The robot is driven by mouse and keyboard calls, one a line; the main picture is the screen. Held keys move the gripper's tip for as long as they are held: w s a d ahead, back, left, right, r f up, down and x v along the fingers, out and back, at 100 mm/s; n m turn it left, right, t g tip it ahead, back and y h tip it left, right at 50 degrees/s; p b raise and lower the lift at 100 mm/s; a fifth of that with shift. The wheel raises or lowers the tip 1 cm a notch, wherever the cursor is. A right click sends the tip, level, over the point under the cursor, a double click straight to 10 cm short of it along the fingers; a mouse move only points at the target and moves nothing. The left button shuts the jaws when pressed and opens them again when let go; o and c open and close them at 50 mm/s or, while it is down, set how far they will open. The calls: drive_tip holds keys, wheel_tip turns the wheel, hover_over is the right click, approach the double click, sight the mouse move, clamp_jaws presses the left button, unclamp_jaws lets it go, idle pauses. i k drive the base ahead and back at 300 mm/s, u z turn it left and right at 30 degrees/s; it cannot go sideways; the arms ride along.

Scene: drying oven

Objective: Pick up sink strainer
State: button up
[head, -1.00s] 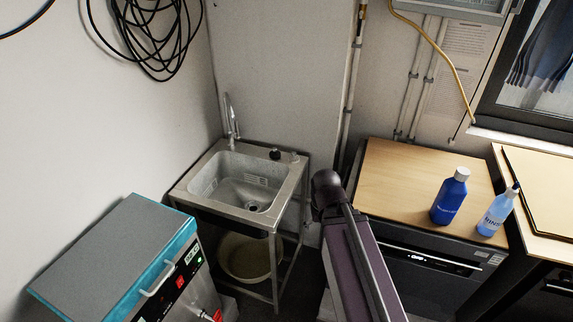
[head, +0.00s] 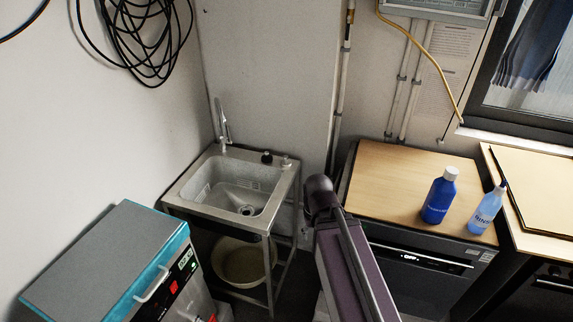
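A steel sink (head: 173,196) on a metal stand is at the middle left. The drain (head: 247,210) at the bottom of its basin looks dark and ringed; I cannot tell if a strainer sits in it. A small dark object (head: 267,157) stands on the sink's back rim, with a small greyish object (head: 285,161) to its right. Either is too small to identify surely as the sink strainer. My arm shows at the lower middle, right of the sink, but my gripper is not in view.
A tall tap (head: 222,130) rises behind the basin. A round tub (head: 226,252) is under the sink. A grey-topped teal machine (head: 105,262) is at lower left. A wooden counter (head: 395,178) with a blue bottle (head: 440,196) and a spray bottle (head: 487,210) is right.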

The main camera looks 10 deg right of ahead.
sight(285, 162)
drive_tip(key=k, duration=1.3)
drive_tip(key=u, duration=0.4)
drive_tip(key=i, duration=2.2)
drive_tip(key=z, duration=0.7)
